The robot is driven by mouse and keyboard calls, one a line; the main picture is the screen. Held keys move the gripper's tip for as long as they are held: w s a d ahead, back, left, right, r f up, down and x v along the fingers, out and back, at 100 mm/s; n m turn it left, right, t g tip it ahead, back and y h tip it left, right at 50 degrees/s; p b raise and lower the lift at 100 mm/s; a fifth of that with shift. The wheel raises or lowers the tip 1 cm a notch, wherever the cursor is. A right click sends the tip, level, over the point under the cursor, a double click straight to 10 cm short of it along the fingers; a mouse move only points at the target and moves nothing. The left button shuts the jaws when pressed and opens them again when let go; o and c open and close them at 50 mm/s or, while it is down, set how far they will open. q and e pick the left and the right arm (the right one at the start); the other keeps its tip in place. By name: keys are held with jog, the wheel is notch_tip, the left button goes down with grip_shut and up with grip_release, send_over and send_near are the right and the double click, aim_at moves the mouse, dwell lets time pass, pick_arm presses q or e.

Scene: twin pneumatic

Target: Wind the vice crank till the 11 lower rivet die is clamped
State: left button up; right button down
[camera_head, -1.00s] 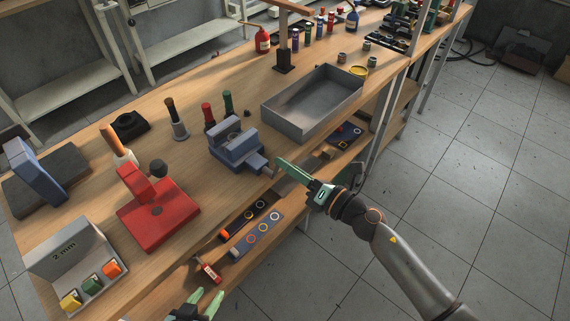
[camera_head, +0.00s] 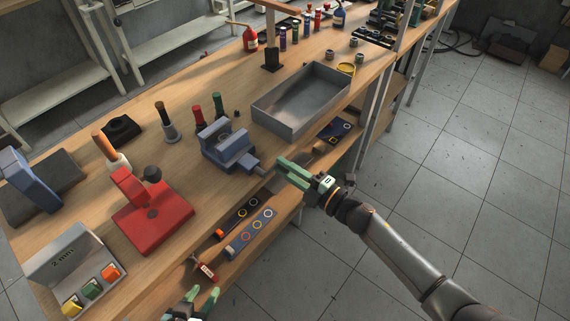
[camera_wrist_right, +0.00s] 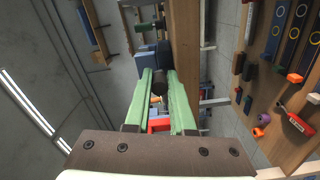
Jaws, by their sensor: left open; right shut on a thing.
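The blue-grey vice (camera_head: 226,150) stands at the front edge of the wooden bench, its screw end facing my right gripper. My right gripper (camera_head: 284,176) is beside this end, just off the bench edge. In the right wrist view, its green fingers (camera_wrist_right: 158,92) are closed around a small dark piece (camera_wrist_right: 157,89), seemingly the crank handle; the fingers hide most of the crank. I cannot make out the 11 lower rivet die or whether the jaws touch it. My left gripper (camera_head: 195,302) is open and empty at the bottom of the head view, in front of the bench.
A grey metal tray (camera_head: 300,100) stands right of the vice. A red press-like tool (camera_head: 150,215) is to its left, with a box of coloured blocks (camera_head: 75,270) further left. Strips with rings (camera_head: 250,233) lie on the shelf below. Open floor lies to the right.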

aim_at(270, 177)
jog(key=m, duration=0.1)
jog(key=f+m, duration=0.1)
jog(key=m, duration=0.2)
jog(key=shift+a+f+m, duration=0.15)
jog(key=shift+f+m, duration=0.1)
jog(key=shift+m, duration=0.05)
jog(key=shift+s+a+f+m+p, duration=0.2)
jog(key=shift+f+m, duration=0.2)
jog(key=shift+m, duration=1.05)
jog(key=shift+s+a+f+m+p, duration=0.2)
jog(key=shift+f+m, duration=0.2)
jog(key=shift+m, duration=1.1)
jog(key=shift+s+a+f+m+p, duration=0.15)
jog(key=shift+f+m, duration=0.25)
jog(key=shift+m, duration=1.05)
jog(key=c, duration=1.1)
grip_release()
jog(key=shift+c, duration=0.2)
jog(key=o, duration=0.4)
jog(key=shift+s+f, duration=0.15)
jog(key=shift+c, duration=0.2)
